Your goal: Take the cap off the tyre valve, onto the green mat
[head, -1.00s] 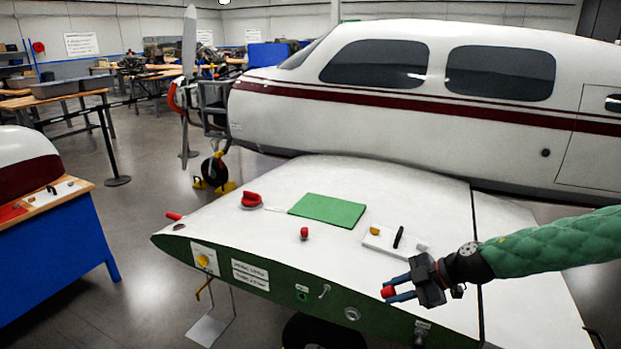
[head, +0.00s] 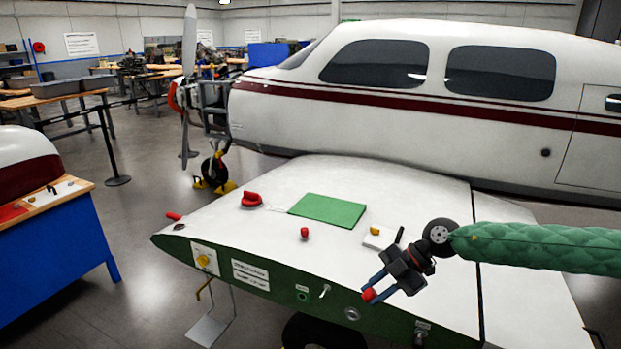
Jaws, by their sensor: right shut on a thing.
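My right gripper (head: 373,292) is shut on a small red cap (head: 367,295), which shows at its blue fingertips. It holds the cap in front of the wing's green front edge, on the right half of the view. The green mat (head: 328,210) lies flat on top of the white wing, up and to the left of the gripper, and its visible surface is bare. A dark tyre (head: 322,335) shows partly under the wing at the bottom edge. Its valve is hidden. My left gripper is not in view.
On the white wing (head: 350,175) stand a red knob-like piece (head: 304,233) and a larger red one (head: 251,201). A white tray (head: 370,241) with a yellow piece and a black stick is partly hidden by my right arm. The wing around the mat is mostly clear.

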